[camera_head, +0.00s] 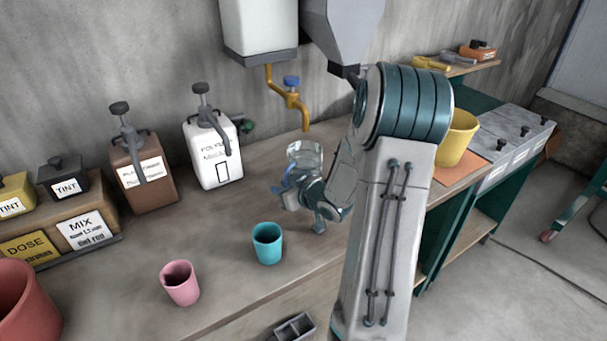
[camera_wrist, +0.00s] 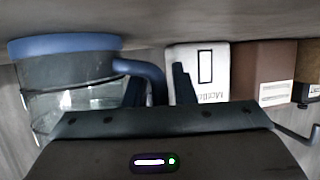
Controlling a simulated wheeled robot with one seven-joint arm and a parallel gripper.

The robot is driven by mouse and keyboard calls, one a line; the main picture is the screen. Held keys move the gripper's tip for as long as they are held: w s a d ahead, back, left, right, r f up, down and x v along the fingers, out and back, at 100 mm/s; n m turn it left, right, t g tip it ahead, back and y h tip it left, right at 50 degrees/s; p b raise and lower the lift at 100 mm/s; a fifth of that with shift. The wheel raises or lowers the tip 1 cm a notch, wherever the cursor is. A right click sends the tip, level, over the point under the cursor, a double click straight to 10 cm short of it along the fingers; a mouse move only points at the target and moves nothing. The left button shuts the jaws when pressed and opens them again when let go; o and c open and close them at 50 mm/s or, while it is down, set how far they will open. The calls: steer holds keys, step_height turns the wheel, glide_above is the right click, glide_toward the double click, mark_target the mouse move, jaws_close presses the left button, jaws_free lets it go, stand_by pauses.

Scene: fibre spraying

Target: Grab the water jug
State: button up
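The water jug (camera_head: 305,155) is clear with blue parts and stands on the bench below the yellow tap, partly hidden by my arm in the head view. In the wrist view, which looks upside down, the jug (camera_wrist: 75,85) fills the left side, with a blue band at the top and its blue handle (camera_wrist: 154,78) reaching right. My gripper (camera_wrist: 160,88) is open, its two dark fingers on either side of the handle. A small gap shows between the handle and the right finger. In the head view my gripper (camera_head: 318,205) is low beside the jug.
A white bottle (camera_head: 212,155) and a brown bottle (camera_head: 142,175) stand left of the jug. A teal cup (camera_head: 267,243) and a pink cup (camera_head: 180,284) are nearer the front. The yellow tap (camera_head: 290,98) hangs above. A yellow bucket (camera_head: 456,138) is at right.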

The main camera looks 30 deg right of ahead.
jaws_close()
steer(key=shift+r, duration=0.25)
